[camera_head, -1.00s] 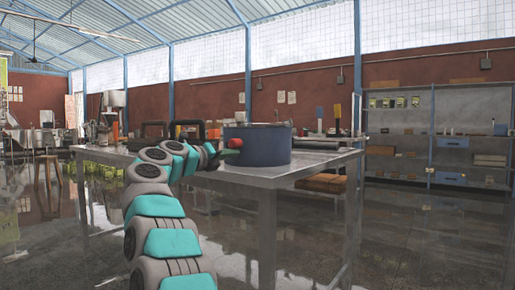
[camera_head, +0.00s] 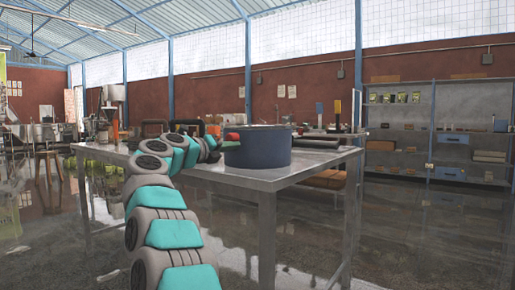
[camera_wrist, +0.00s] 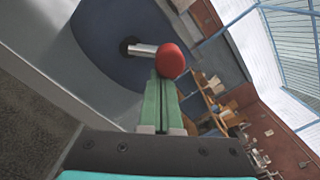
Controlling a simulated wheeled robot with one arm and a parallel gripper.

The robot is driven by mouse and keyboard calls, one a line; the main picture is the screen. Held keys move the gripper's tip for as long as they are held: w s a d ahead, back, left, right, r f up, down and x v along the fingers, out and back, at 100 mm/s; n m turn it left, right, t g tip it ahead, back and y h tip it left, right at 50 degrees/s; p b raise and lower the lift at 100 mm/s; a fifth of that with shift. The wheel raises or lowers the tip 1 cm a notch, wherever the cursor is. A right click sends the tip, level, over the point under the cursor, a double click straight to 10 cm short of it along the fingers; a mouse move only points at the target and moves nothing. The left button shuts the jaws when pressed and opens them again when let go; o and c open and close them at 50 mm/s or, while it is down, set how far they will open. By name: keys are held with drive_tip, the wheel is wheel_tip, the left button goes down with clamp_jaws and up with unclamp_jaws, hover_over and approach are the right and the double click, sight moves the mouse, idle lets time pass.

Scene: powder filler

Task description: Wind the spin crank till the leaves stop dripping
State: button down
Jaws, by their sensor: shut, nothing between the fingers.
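A dark blue round drum (camera_head: 262,150) stands on the metal table. It also fills the upper left of the wrist view (camera_wrist: 112,62). Its crank is a short metal rod (camera_wrist: 143,50) that comes out of a dark hole in the drum's side and ends in a red knob (camera_wrist: 170,61). The red knob (camera_head: 232,137) also shows at the drum's left side in the head view. My gripper (camera_wrist: 167,78) has its green fingers shut and empty, with their tips right at the knob. I cannot tell whether they touch it. No leaves or drips show.
The metal table (camera_head: 285,178) has dark frames (camera_head: 155,129) behind my arm. Upright tools stand at its far right end. A shelf unit (camera_head: 440,145) is at the back right. The floor right of the table is clear.

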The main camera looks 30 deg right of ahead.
sight(227, 136)
drive_tip(key=shift+w+a+r+p, duration=0.1)
drive_tip(key=shift+w+r+p, duration=0.1)
drive_tip(key=shift+r+p, duration=0.7)
drive_tip(key=shift+f, duration=0.1)
drive_tip(key=shift+w, duration=0.1)
drive_tip(key=shift+w+a+r+p, duration=0.15)
drive_tip(key=shift+w+r+p, duration=0.15)
drive_tip(key=shift+r+p, duration=0.45)
drive_tip(key=shift+w+a+p, duration=0.1)
drive_tip(key=shift+w+p, duration=0.1)
drive_tip(key=shift+p, duration=0.4)
drive_tip(key=shift+f, duration=0.15)
